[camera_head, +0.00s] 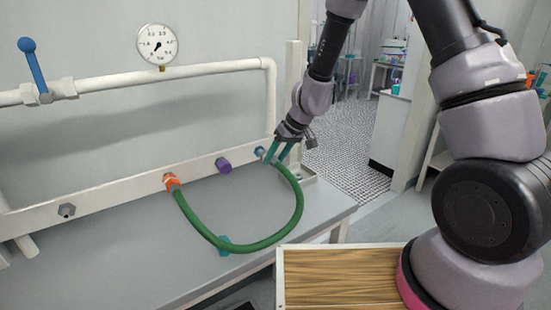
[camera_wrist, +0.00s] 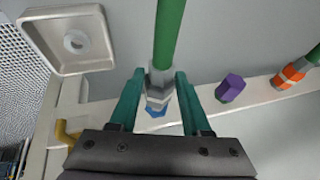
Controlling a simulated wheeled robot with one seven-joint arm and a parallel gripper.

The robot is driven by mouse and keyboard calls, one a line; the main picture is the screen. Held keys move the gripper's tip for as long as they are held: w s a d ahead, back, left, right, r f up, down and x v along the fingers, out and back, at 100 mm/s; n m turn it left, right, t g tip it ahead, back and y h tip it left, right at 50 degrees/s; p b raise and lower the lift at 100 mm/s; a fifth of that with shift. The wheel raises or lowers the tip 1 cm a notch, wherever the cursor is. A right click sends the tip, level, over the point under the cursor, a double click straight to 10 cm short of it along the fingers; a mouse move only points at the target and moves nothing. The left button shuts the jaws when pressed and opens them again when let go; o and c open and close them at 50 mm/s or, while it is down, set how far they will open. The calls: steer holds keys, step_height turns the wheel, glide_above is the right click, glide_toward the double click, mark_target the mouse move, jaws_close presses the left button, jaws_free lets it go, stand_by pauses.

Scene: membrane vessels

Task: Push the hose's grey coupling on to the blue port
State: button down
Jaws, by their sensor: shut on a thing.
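My gripper (camera_head: 275,161) is at the right end of the white rail, its teal fingers pointing down. In the wrist view my gripper (camera_wrist: 160,74) is shut on the grey coupling (camera_wrist: 159,80), with a finger on each side. The green hose (camera_wrist: 169,35) runs out from the coupling. The blue port (camera_wrist: 155,112) lies in line with the coupling and shows at its far end; they look touching, but I cannot tell how deep the fit is. In the head view the blue port (camera_head: 259,152) is beside the fingers, and the hose (camera_head: 298,208) loops over the bench.
The hose's other end meets an orange fitting (camera_head: 170,181) on the rail. A purple port (camera_head: 223,166) sits between, close to my gripper. A grey port (camera_head: 67,210) is further left. A small square tray (camera_wrist: 112,55) is at the bench's right end. A teal piece (camera_head: 224,245) lies under the hose.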

steer(key=shift+w+a, duration=0.7)
steer(key=shift+w, duration=0.2)
steer(key=shift+c, duration=1.4)
jaws_free()
steer(key=s+d+r+m+t, duration=0.1)
steer(key=s+d+r, duration=0.3)
steer(key=r, duration=0.5)
steer(key=s+d+r+m, duration=0.2)
steer(key=d+r, duration=0.4)
steer(key=r, duration=0.3)
steer(key=s+d+r+m+t, duration=0.1)
steer(key=s+d+r, duration=0.2)
steer(key=d+r, duration=0.45)
steer(key=s+d+r+m+t+h, duration=0.1)
steer(key=s+d+r+m, duration=0.2)
steer(key=s, duration=0.4)
steer(key=s+d+r+m+t+h, duration=0.2)
steer(key=s+d+r+m, duration=0.1)
steer(key=s+d, duration=0.3)
steer(key=shift+s+r, duration=0.35)
steer(key=shift+r, duration=0.4)
